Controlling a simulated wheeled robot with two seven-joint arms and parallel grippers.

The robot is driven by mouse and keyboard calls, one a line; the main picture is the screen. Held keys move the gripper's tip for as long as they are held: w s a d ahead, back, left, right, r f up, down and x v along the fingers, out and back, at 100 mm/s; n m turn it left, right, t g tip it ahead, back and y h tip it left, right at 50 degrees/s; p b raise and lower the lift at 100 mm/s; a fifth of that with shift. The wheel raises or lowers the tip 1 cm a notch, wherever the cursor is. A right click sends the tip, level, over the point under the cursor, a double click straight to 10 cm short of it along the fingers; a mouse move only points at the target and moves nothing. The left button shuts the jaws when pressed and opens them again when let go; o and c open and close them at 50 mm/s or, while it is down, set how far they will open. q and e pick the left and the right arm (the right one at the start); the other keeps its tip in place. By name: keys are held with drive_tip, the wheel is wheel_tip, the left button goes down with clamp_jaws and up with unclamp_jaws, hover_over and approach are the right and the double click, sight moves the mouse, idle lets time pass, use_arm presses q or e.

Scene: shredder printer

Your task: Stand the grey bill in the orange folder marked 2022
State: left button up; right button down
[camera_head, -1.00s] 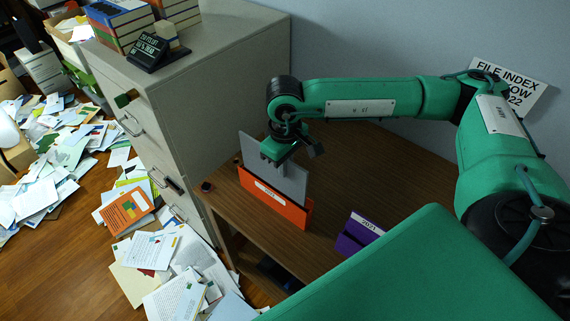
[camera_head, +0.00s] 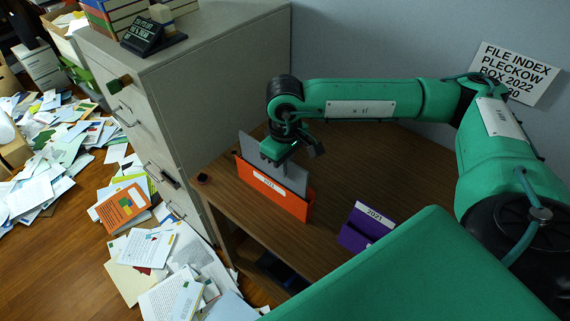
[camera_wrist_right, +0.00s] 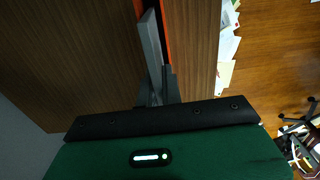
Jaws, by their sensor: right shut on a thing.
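The orange folder (camera_head: 272,192) stands on the wooden desk, with a white label on its front; the label is too small to read surely. The grey bill (camera_head: 292,178) stands upright, slightly tilted, with its lower part hidden behind the folder's front. In the right wrist view the bill (camera_wrist_right: 151,42) shows edge-on beside the orange folder wall (camera_wrist_right: 166,35), seemingly between the folder's sides. My right gripper (camera_head: 272,160) is shut on the bill's upper part, just above the folder; its fingers also show in the right wrist view (camera_wrist_right: 157,88). My left gripper is out of view.
A purple folder marked 2021 (camera_head: 365,226) stands to the right on the desk (camera_head: 350,160). A grey filing cabinet (camera_head: 215,75) rises at the left. A file index sign (camera_head: 515,72) hangs on the wall. Papers (camera_head: 150,245) litter the floor.

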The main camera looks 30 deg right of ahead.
idle(0.3)
drive_tip(key=c, duration=1.5)
unclamp_jaws()
drive_tip(key=shift+r+p, duration=1.55)
drive_tip(key=shift+r, duration=2.4)
